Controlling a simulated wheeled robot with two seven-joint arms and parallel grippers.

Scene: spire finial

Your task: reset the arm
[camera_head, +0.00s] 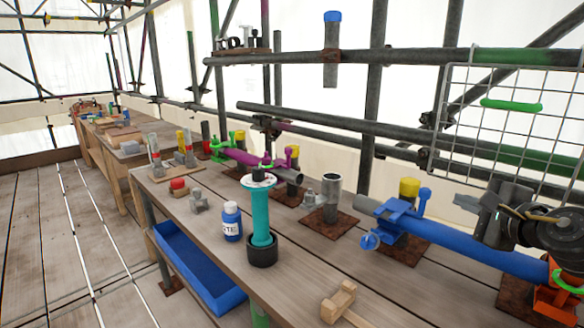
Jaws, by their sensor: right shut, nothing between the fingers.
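My right gripper (482,208) is at the right side of the head view, on the dark arm that comes in from the right edge. Its fingers are shut with nothing held. It appears above or in front of the blue pipe (460,240); I cannot tell whether they touch. My left gripper is out of view. A teal spindle with a white flange (262,210) stands upright in a black round base (262,252) on the bench, well left of my right gripper.
The wooden bench (330,265) holds a blue bottle (232,222), a wooden mallet (338,302), a grey upright tube (332,198) and clamped pipes. A wire mesh panel (520,120) and scaffold tubes stand behind my gripper.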

